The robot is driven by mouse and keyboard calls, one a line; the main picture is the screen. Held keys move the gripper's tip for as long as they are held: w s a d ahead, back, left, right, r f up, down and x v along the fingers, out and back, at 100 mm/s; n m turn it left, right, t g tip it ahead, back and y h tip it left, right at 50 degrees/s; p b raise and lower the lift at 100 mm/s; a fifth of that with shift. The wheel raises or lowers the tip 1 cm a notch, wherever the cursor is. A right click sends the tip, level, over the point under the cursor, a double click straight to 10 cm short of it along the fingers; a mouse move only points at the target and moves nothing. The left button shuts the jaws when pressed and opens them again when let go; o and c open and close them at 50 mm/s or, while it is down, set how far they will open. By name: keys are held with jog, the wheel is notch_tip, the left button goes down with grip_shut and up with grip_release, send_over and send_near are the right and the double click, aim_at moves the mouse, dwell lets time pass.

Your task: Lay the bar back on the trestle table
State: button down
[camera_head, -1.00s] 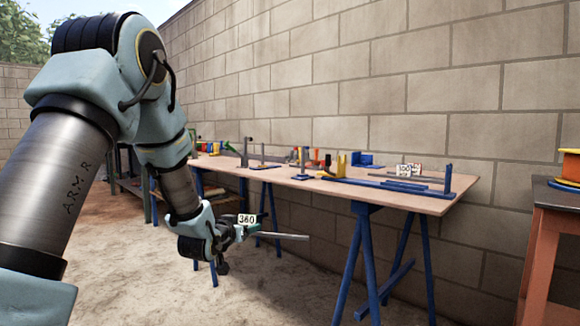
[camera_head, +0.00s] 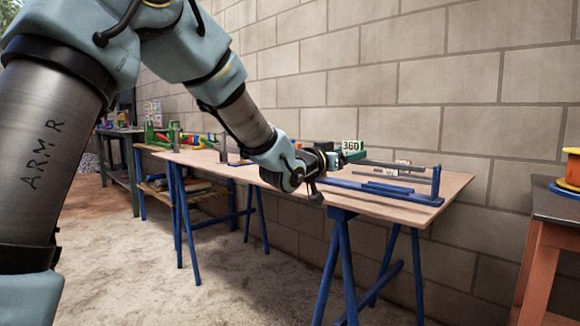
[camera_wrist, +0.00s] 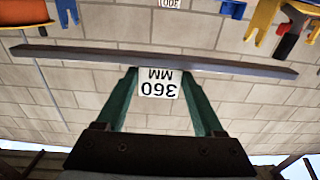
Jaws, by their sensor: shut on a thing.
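My gripper (camera_head: 338,160) is shut on a thin dark grey bar (camera_head: 395,165) that carries a white "360 MM" tag (camera_head: 350,146). It holds the bar over the right half of the trestle table (camera_head: 457,188), which has a pale wooden top and blue trestles. In the head view the bar points to the right, roughly level; a gap under it is hard to judge. In the wrist view the bar (camera_wrist: 230,67) runs crosswise beyond the green fingers (camera_wrist: 160,75), with the tag (camera_wrist: 160,85) between them. My gripper hides part of the tabletop.
A long blue rail with an upright end (camera_head: 437,182) lies near the front right of the top. Another tagged bar appears behind it. A block wall (camera_head: 430,90) stands behind, and an orange stand (camera_head: 545,250) is at right.

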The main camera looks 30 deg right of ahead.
jog(key=b, duration=0.1)
send_over(346, 202)
notch_tip(346, 202, down, 6)
jog(key=shift+s+r, duration=0.15)
jog(key=shift+r, duration=0.1)
jog(key=shift+f+b, duration=0.7)
jog(key=shift+f, duration=1.35)
jog(key=shift+f, duration=0.15)
grip_release()
jog(key=shift+a, duration=0.1)
jog(key=shift+r, duration=0.2)
jog(key=p+v, duration=0.1)
jog(key=v, duration=1.1)
